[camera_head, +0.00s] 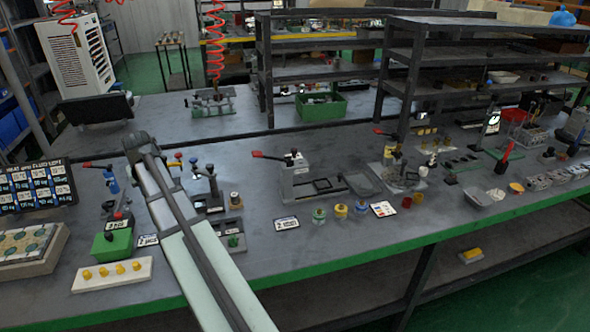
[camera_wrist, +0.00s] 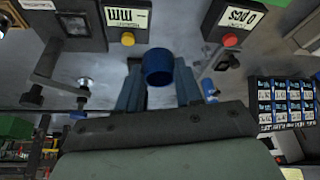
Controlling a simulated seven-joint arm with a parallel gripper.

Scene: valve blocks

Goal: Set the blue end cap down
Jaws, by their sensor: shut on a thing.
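The blue end cap (camera_wrist: 158,67) is a short round cup in the wrist view, held between the two fingertips of my gripper (camera_wrist: 158,84). The fingers are shut on its sides. Grey bench surface shows around the cap; I cannot tell whether the cap touches the bench or hangs above it. In the head view my arm crosses the bench from the bottom, and its far end hides my gripper and the cap.
In the wrist view, a box with a yellow button (camera_wrist: 127,39) and one with a red button (camera_wrist: 230,41) stand beyond the cap.

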